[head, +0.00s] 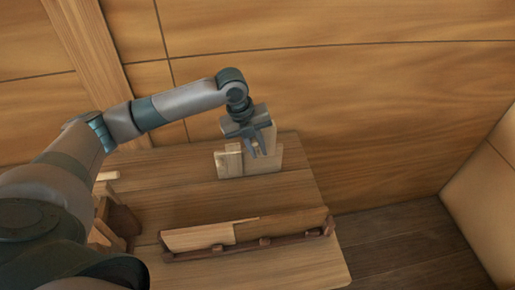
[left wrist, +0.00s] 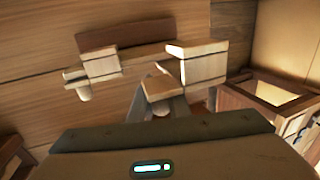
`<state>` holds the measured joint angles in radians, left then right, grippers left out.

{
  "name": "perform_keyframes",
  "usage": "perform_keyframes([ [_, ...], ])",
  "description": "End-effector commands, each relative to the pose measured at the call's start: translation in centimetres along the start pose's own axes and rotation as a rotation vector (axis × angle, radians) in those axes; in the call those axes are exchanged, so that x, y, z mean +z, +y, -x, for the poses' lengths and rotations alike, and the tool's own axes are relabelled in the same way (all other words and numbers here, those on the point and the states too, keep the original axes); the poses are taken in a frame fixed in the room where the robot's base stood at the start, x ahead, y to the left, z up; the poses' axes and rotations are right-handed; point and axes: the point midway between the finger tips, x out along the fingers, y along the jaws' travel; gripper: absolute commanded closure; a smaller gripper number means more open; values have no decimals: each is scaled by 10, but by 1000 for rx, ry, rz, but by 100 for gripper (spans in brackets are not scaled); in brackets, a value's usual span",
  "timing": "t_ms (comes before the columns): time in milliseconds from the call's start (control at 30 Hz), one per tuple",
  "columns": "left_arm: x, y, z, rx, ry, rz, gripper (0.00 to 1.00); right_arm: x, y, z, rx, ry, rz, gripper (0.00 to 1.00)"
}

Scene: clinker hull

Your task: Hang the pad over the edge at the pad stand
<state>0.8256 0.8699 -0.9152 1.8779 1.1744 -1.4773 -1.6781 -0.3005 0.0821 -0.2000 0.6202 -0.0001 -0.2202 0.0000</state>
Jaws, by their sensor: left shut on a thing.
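My left gripper (head: 255,149) points down at the back of the bench, just over a pale upright wooden piece (head: 230,163), which I take as the pad stand. In the left wrist view the gripper (left wrist: 158,103) is shut on a small pale wooden block (left wrist: 160,87), which looks like the pad. Its lower part is hidden between the fingers. Pale blocks (left wrist: 203,64) stand just beyond it in that view. I cannot tell whether the held block touches them. My right gripper is not in view.
A long low rack (head: 250,245) with a pale and a brown plank lies across the front of the bench (head: 190,190). Brown wooden pieces (head: 122,222) stand at the left edge. An open wooden box (left wrist: 270,92) shows at right in the left wrist view. A plank wall (head: 390,110) rises behind.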

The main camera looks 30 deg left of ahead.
Motion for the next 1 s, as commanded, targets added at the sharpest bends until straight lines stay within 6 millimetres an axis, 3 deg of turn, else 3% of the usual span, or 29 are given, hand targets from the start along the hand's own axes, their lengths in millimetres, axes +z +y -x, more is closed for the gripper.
perform_keyframes([
  [433, 0, 11, -39, 0, 0, 0, 100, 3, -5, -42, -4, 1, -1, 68],
  [1000, 0, 20, -75, 0, 0, 0, 100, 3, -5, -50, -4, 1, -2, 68],
])
